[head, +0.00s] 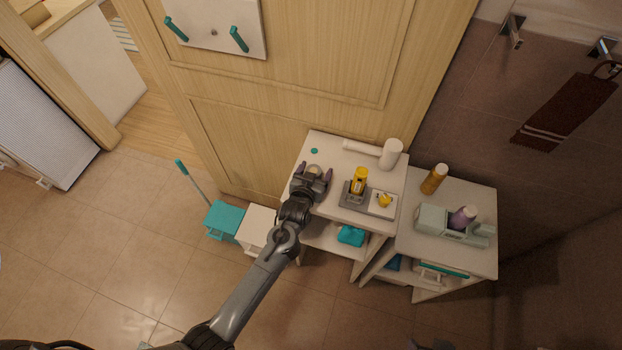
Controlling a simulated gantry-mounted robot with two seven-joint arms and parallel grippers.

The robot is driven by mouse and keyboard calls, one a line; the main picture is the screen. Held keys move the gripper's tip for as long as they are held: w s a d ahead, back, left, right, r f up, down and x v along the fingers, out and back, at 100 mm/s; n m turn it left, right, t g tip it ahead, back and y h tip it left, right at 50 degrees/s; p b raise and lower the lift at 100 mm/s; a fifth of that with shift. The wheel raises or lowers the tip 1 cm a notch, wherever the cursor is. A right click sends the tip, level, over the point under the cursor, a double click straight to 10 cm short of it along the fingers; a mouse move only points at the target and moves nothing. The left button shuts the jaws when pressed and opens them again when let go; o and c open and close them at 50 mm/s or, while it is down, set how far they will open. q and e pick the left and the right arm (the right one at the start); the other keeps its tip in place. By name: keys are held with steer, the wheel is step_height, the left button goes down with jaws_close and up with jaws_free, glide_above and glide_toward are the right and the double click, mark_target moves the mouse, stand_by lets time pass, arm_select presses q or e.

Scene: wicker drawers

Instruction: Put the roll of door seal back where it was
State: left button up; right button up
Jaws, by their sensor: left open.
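My left gripper (313,172) is open over the left part of the white cabinet top (325,142), its fingers pointing toward the door. A small pale, rounded thing (314,169) shows between its fingertips; I cannot tell if they touch it. It may be the roll of door seal, but it is too small and partly hidden to be sure. A white upright roll (391,154) stands at the cabinet's far right corner, with a white cylinder (361,147) lying beside it. My right gripper is not clearly visible.
A small teal disc (314,151) lies behind the gripper. A grey holder with a yellow bottle (359,181) and a white box with a yellow item (383,199) are to its right. A second cabinet (470,258) holds an orange bottle (434,178) and a pale green caddy (440,222).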

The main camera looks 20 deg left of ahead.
arm_select(q)
steer(key=s+a+r+m+g, duration=0.1)
steer(key=s+r+g, duration=0.1)
steer(key=s, duration=0.9)
steer(key=s+r+m+g+h, duration=0.1)
steer(key=s+g, duration=0.4)
steer(key=s, duration=0.7)
steer(key=s+a+r+m+g, duration=0.1)
steer(key=s+r+g, duration=0.1)
steer(key=s, duration=0.9)
steer(key=shift+s+a+r+g+p, duration=0.3)
steer(key=shift+s+r+g+p, duration=0.15)
steer(key=shift+g, duration=0.25)
steer(key=shift+w, duration=0.1)
step_height(320, 180, up, 20)
steer(key=p, duration=1.9)
steer(key=shift+f+p, duration=0.2)
steer(key=shift+p, duration=0.15)
